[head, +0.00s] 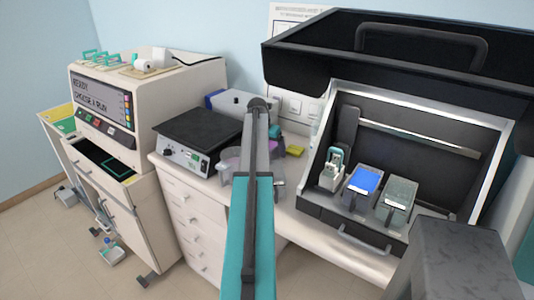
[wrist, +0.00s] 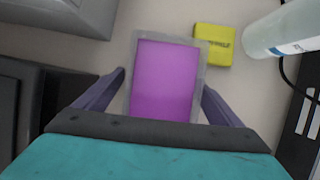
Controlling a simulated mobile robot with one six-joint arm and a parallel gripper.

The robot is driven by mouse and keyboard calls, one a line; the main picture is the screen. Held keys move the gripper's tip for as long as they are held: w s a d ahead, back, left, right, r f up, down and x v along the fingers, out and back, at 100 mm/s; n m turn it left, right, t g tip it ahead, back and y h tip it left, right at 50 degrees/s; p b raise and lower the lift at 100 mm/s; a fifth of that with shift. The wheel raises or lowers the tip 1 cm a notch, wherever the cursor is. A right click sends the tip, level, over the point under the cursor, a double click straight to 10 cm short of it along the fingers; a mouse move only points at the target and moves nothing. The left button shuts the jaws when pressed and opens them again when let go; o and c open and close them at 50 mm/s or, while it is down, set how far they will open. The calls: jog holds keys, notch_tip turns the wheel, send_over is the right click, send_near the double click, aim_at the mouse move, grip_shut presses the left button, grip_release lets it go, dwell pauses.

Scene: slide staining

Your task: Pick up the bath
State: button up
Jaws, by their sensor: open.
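A bath (wrist: 165,80) with a pale translucent rim and purple liquid sits on the light bench top, in the middle of the wrist view. My gripper (wrist: 164,82) is open, with one dark finger on each side of the bath. Small gaps seem to show between fingers and bath; I cannot tell if either touches. The bath's near end is hidden behind my gripper's body. In the head view my arm hides most of this spot. Two other baths, one blue (head: 363,181) and one grey-green (head: 398,194), stand in the open black-lidded machine.
A yellow block (wrist: 213,44) lies just beyond the bath's right corner. A black-topped hotplate (head: 200,130) stands to the left. A slide rack (head: 333,170) stands in the machine (head: 312,197).

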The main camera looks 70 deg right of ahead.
dwell(0.3)
jog(key=c, duration=1.7)
jog(key=shift+c, duration=0.2)
jog(key=shift+r, duration=0.1)
notch_tip(320, 180, up, 10)
jog(key=b, duration=0.2)
jog(key=shift+r, duration=0.15)
jog(key=shift+w, duration=0.1)
